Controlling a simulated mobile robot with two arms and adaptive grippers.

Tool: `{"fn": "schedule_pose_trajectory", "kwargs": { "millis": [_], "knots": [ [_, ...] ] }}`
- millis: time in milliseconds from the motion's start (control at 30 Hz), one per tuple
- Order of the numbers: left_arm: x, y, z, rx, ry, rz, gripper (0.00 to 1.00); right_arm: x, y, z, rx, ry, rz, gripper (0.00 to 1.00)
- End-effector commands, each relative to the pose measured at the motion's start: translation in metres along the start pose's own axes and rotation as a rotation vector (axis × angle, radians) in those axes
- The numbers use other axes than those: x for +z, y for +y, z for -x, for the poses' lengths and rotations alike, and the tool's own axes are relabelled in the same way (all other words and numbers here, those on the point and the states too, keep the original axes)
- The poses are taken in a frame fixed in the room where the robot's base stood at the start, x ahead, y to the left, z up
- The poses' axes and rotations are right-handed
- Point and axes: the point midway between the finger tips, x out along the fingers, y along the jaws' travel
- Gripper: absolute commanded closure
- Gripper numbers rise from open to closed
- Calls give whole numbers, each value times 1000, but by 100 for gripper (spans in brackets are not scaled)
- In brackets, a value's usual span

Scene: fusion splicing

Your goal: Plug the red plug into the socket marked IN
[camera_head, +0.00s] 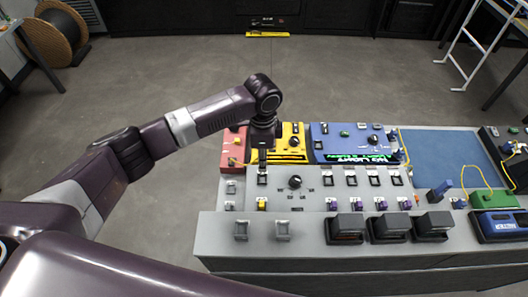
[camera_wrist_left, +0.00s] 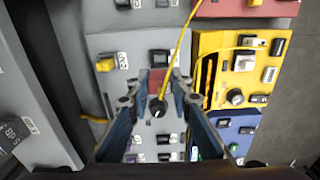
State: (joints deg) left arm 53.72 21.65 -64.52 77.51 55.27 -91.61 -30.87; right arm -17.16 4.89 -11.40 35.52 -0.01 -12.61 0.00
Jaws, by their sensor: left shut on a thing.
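My left gripper (camera_head: 262,158) reaches down over the left part of the grey console. It also shows in the left wrist view (camera_wrist_left: 157,85), with its fingers shut on the red plug (camera_wrist_left: 157,76). A thin yellow cable (camera_wrist_left: 181,40) runs up from the plug. In the head view the plug is hidden or too small to make out. A dark socket module (camera_wrist_left: 160,57) lies just beyond the plug in the wrist view; I cannot tell whether they touch. The labels are too small to read, so I cannot tell which socket is marked IN. My right gripper is not in view.
A yellow plug (camera_wrist_left: 105,64) sits by a labelled module. A black knob (camera_head: 295,182) stands on the grey panel. Red (camera_head: 235,147), yellow (camera_head: 293,139) and blue (camera_head: 349,138) boxes stand behind. The blue mat (camera_head: 445,158) at right is mostly clear.

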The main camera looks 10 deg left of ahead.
Motion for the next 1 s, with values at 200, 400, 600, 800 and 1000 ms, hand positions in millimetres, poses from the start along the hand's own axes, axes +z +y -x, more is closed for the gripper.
{"fn": "schedule_pose_trajectory", "kwargs": {
  "millis": [200,400,600,800,1000],
  "knots": [
    [0,0,-12,-1,0,0,100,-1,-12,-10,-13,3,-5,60],
    [0,0,-31,-1,-1,0,100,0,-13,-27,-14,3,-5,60],
    [0,0,-49,-2,-1,0,100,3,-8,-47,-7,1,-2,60],
    [0,0,-61,-1,0,1,100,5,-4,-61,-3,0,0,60],
    [0,0,-63,-1,0,0,100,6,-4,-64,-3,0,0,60]
  ]
}}
